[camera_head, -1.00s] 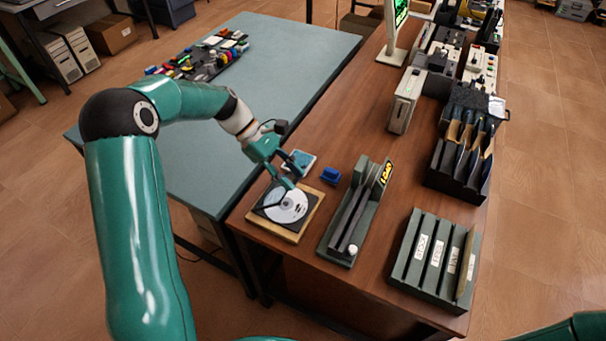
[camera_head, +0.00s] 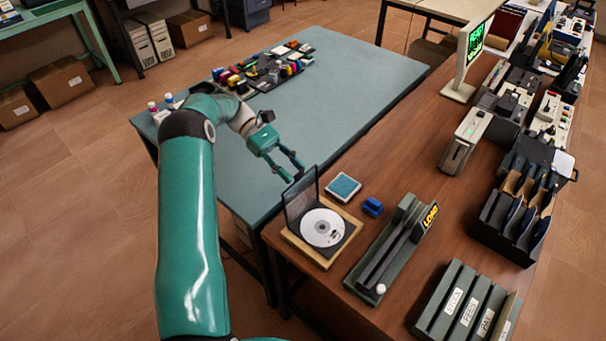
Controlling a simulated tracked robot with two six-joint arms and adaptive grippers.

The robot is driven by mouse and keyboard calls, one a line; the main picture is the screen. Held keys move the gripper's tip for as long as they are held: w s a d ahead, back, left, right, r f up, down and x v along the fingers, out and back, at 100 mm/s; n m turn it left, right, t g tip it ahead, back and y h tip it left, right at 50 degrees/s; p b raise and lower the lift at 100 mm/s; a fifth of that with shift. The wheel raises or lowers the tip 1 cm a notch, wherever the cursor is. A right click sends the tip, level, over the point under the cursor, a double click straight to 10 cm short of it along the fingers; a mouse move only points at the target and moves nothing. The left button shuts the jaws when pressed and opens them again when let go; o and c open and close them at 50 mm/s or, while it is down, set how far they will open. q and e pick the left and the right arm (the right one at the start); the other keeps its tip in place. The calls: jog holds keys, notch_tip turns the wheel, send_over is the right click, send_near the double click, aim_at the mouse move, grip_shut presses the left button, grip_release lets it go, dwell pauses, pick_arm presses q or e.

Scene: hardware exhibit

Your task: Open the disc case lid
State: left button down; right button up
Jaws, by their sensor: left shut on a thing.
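The disc case lies open on a wooden tray (camera_head: 322,262) at the near left corner of the brown table. Its dark, see-through disc case lid (camera_head: 301,199) stands steeply raised at the left edge of the case. A silver-white disc (camera_head: 323,227) lies in the black base (camera_head: 347,241). My left gripper (camera_head: 296,174) is at the top edge of the lid, shut on it, with its fingers pointing right and down. The exact contact is small in the picture. My right gripper is out of view.
A blue-topped square pad (camera_head: 343,187) and a small blue block (camera_head: 373,207) sit just behind the case. A long grey-green loading rack (camera_head: 391,249) stands to its right, with a labelled slotted holder (camera_head: 466,308) beyond. The teal table (camera_head: 350,90) has clear room.

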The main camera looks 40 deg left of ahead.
pick_arm(q)
jog(key=shift+s+a+f, duration=0.1)
jog(key=shift+a+f, duration=0.7)
jog(key=shift+a, duration=0.2)
jog(key=c, duration=1.9)
grip_release()
jog(key=shift+a, duration=0.1)
jog(key=o, duration=1.2)
jog(key=shift+r, duration=0.15)
notch_tip(320, 180, up, 10)
jog(key=shift+f, duration=0.1)
